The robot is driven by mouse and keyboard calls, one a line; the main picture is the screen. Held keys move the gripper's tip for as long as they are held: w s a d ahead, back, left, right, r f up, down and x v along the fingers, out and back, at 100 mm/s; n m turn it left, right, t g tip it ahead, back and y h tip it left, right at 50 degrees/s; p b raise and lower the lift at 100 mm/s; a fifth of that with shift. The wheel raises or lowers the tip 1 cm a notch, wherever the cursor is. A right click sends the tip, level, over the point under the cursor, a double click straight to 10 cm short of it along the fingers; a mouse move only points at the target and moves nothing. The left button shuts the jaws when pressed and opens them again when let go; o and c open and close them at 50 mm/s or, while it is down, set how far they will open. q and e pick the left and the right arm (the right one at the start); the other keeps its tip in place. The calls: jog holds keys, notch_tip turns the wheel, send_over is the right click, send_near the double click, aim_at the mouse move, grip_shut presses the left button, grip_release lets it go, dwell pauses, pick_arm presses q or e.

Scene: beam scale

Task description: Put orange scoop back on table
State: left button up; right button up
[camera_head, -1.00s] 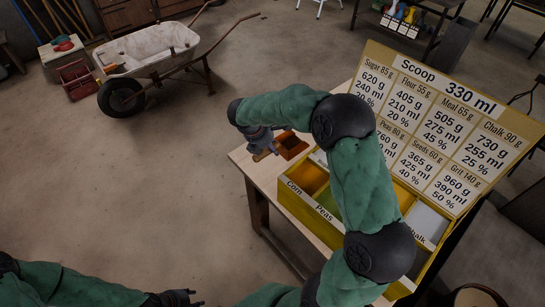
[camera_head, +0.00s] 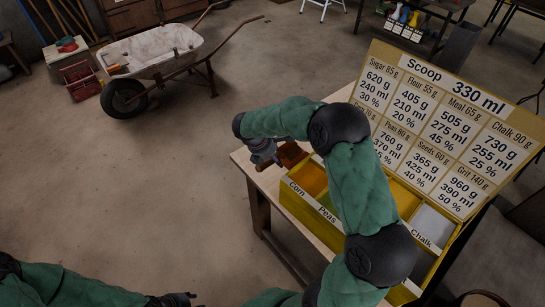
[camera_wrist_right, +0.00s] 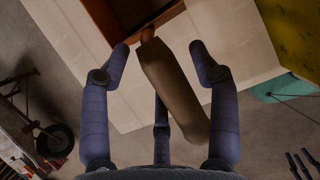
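The orange scoop (camera_head: 293,154) is at the near left corner of the table, its bowl over the tabletop. In the right wrist view its orange bowl (camera_wrist_right: 128,18) is at the top, and its brown handle (camera_wrist_right: 174,88) points back between my fingers. My right gripper (camera_head: 262,158) is at the handle end. In the wrist view its fingers (camera_wrist_right: 157,68) are spread on both sides of the handle, with gaps. Whether the bowl touches the table is unclear. My left gripper (camera_head: 180,299) is low in the head view, away from the table, with fingers apart and empty.
The wooden table (camera_head: 247,158) carries a yellow bin box (camera_head: 292,204) with labelled compartments, right of the scoop. A yellow sign board (camera_head: 445,120) stands behind it. My right arm covers part of the box. A wheelbarrow (camera_head: 150,50) stands on the floor at left.

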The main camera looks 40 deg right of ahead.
jog(key=p+v, duration=0.4)
jog(key=v, duration=0.8)
dwell(0.4)
jog(key=shift+a, duration=0.1)
